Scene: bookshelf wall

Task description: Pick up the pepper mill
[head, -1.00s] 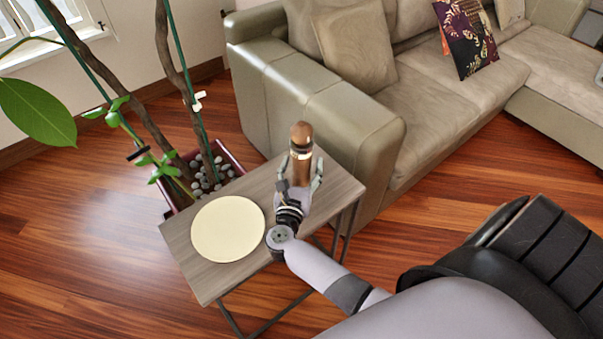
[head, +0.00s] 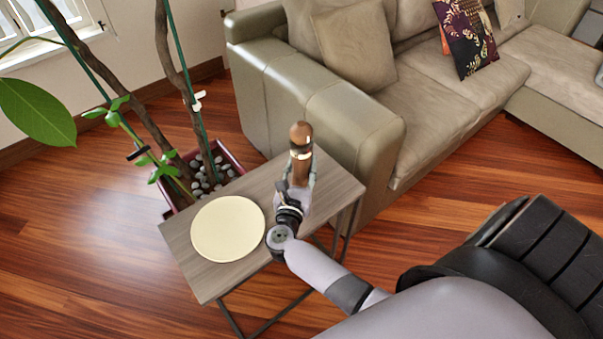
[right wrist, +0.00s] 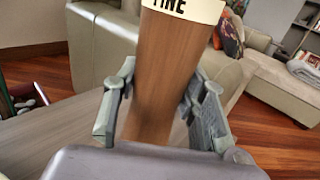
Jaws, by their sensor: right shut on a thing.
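The pepper mill (head: 301,146) is brown wood with a rounded top and a pale band, and it stands upright over the small side table (head: 205,277). In the right wrist view the mill (right wrist: 158,75) fills the middle, with dark letters on its cream band. My right gripper (head: 300,180) has its fingers on both sides of the mill and is shut on it. The fingers also show in the right wrist view (right wrist: 158,105). The mill's base is hidden behind the gripper, so I cannot tell whether it touches the table. My left gripper is out of view.
A round cream plate (head: 228,229) lies on the table left of my right gripper. A grey-green sofa (head: 330,118) stands close behind the table. A potted plant (head: 222,163) with stones is at the table's back left. Wooden floor is clear at the left.

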